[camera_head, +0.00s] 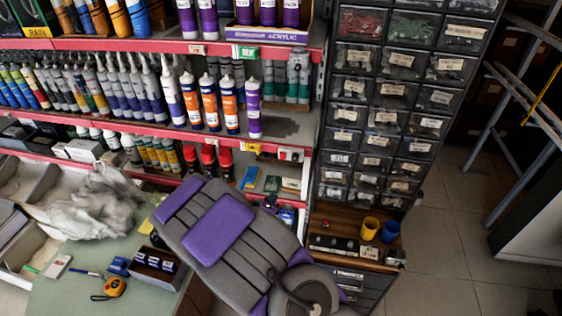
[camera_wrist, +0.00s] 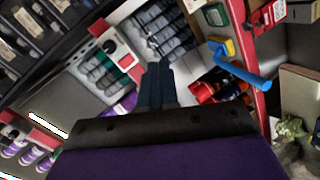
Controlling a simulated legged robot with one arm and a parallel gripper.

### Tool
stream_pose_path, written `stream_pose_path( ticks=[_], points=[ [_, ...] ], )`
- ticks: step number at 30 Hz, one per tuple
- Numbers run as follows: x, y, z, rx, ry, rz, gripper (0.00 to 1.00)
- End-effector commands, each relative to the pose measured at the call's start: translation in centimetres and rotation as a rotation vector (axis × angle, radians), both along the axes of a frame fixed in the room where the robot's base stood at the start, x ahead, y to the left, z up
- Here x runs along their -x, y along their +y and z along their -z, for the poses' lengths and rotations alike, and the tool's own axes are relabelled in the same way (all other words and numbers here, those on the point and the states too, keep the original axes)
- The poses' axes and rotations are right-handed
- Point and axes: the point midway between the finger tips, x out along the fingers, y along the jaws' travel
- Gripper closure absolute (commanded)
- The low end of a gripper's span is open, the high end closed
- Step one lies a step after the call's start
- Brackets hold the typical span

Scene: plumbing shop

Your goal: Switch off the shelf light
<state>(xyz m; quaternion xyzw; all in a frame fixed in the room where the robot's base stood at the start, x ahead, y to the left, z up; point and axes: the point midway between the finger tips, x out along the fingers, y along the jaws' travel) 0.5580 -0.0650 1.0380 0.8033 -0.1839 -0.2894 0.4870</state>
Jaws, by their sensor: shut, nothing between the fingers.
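A small white switch plate (camera_head: 291,155) with a dark and red face sits on the red shelf edge, right of centre in the head view. In the wrist view what looks like the same white plate (camera_wrist: 122,45) shows a red part, up and left of my fingertips. My gripper (camera_wrist: 156,68) shows there as two dark blue fingers pressed together with nothing between them. In the head view my gripper (camera_head: 271,200) is small and partly hidden behind my grey and purple arm, below the plate. I cannot tell whether it touches anything. The light itself is not clearly visible.
Red-edged shelves hold several tubes and bottles (camera_head: 208,100) at left. A drawer cabinet (camera_head: 385,110) stands at right. Yellow and blue cups (camera_head: 370,228) sit on a wooden ledge.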

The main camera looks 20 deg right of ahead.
Motion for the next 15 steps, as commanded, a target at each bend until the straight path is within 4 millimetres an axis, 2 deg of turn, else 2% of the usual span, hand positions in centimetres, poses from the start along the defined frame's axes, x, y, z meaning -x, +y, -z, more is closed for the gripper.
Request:
stream_pose_path(
  ticks=[3, 9, 15],
  points=[
    [0.1, -0.5, -0.4, 0.175, -0.028, -0.025, 1.00],
    [0.3, -0.5, -2.0, 0.419, -0.078, -0.064, 1.00],
    [0.5, -0.1, -2.9, 0.537, -0.102, -0.083, 1.00]
  ],
)
